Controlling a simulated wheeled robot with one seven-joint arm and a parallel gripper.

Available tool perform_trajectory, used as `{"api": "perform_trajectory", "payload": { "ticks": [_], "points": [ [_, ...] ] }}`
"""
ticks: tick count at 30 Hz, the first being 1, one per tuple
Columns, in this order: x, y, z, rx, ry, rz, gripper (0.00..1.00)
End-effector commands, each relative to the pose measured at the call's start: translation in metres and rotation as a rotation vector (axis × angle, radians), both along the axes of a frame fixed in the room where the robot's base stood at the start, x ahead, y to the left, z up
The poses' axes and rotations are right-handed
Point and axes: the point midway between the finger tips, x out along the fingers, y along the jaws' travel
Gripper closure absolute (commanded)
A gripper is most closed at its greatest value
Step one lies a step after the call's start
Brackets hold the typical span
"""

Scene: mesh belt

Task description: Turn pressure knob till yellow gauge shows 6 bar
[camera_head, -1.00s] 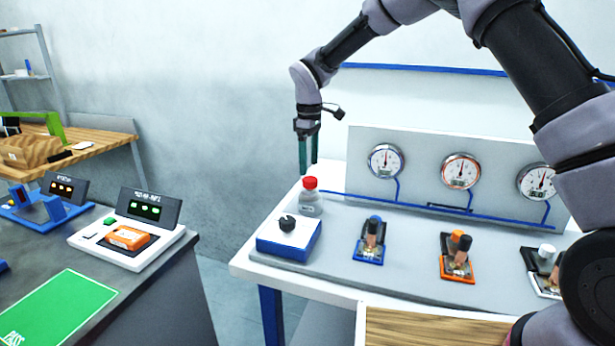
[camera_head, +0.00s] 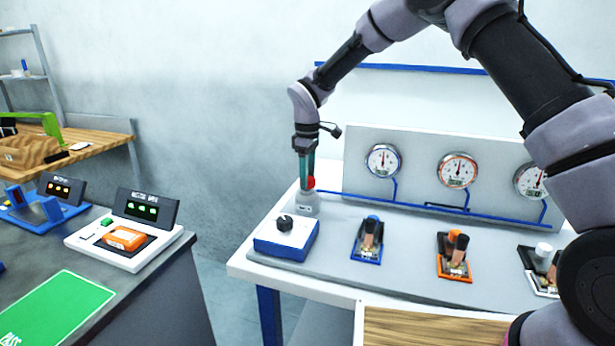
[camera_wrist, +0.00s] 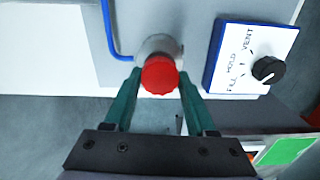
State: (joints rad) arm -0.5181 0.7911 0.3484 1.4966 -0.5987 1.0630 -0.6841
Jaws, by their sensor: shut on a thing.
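The red knob (camera_head: 311,183) tops a grey round body (camera_head: 307,204) at the left back of the white bench. The red knob also shows in the wrist view (camera_wrist: 159,75). My gripper (camera_head: 306,180) points down from above, its teal fingers shut on the knob, one on each side in the wrist view (camera_wrist: 160,88). Three round gauges sit on the upright panel: a blue-rimmed one (camera_head: 382,161), an orange-red-rimmed one (camera_head: 457,171) and a pale-rimmed one (camera_head: 530,181) partly behind my arm. I see no clearly yellow rim. The needles point roughly upward; their values are too small to read.
A blue-edged box with a black selector (camera_head: 286,223), marked FILL, HOLD and VENT in the wrist view, stands close to the knob. Several small clamp stations, one blue (camera_head: 367,241) and one orange (camera_head: 454,257), line the bench. A dark table (camera_head: 150,275) stands left, across a gap.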

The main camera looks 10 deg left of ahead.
Motion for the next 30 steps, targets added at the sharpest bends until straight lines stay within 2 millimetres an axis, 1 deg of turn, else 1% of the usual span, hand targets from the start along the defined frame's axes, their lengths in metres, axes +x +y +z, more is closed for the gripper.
{"api": "perform_trajectory", "payload": {
  "ticks": [5, 11, 17, 30],
  "points": [
    [0.0001, 0.0001, 0.0004, 0.000, 0.000, -0.022, 0.99],
    [0.0002, -0.0001, 0.0003, -0.001, -0.001, -0.112, 0.99],
    [-0.0001, 0.0000, 0.0004, -0.001, -0.001, -0.270, 0.99],
    [0.0000, 0.0001, 0.0006, 0.000, -0.001, -0.688, 0.99]
  ]
}}
